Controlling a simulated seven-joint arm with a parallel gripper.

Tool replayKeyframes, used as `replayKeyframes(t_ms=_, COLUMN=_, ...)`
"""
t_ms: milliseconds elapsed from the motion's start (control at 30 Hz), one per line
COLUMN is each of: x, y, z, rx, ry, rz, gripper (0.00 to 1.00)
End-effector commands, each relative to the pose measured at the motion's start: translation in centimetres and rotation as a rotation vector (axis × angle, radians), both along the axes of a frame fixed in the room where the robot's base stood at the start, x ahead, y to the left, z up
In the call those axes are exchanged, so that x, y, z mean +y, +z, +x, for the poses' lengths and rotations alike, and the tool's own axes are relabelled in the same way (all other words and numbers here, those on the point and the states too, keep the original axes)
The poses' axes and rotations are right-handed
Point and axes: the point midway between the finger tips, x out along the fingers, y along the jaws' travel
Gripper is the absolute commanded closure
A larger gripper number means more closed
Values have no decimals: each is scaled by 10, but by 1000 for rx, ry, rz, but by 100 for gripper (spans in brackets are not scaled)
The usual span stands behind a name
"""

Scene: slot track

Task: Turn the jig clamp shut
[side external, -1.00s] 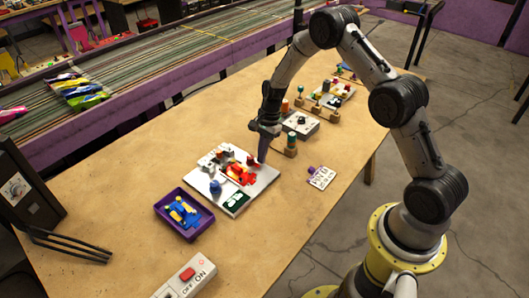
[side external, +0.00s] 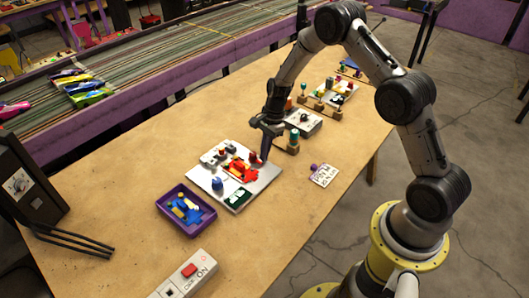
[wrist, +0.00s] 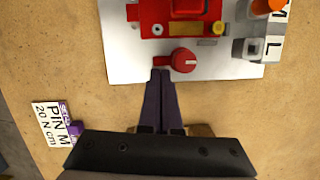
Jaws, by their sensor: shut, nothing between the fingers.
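The pale jig plate (side external: 207,183) lies on the wooden table with a red car body (side external: 238,170) on it. The jig clamp looks to be the round red knob (wrist: 183,60) with a short light mark on its face, at the plate's near edge in the wrist view. It also shows as a small red knob in the side view (side external: 252,156). My gripper (wrist: 162,74) is shut and empty, fingers pointing at the plate edge. Its tips are just beside the knob's lower left; I cannot tell whether they touch it. In the side view my gripper (side external: 264,159) is low at the plate's right edge.
A purple tray (side external: 163,203) of blue and yellow parts stands beside the jig. A white card (side external: 323,175) with a purple piece lies to the right. A grey box with a dial (side external: 303,121) and wooden stands are behind.

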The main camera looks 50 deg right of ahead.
Motion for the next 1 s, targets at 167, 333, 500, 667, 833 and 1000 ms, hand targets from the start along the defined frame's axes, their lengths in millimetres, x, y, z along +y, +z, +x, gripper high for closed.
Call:
replayKeyframes(t_ms=167, x=2, y=0, z=-1, rx=1, ry=-37, rz=0, gripper=100)
replayKeyframes(t_ms=333, x=3, y=0, z=-2, rx=1, ry=-77, rz=0, gripper=100)
replayKeyframes(t_ms=500, x=5, y=0, z=-4, rx=2, ry=-131, rz=0, gripper=100)
replayKeyframes(t_ms=667, x=8, y=0, z=-5, rx=2, ry=-222, rz=1, gripper=100)
replayKeyframes(t_ms=833, x=12, y=0, z=-7, rx=2, ry=-333, rz=0, gripper=100)
replayKeyframes(t_ms=1000, x=16, y=0, z=-8, rx=0, ry=-435, rz=0, gripper=100)
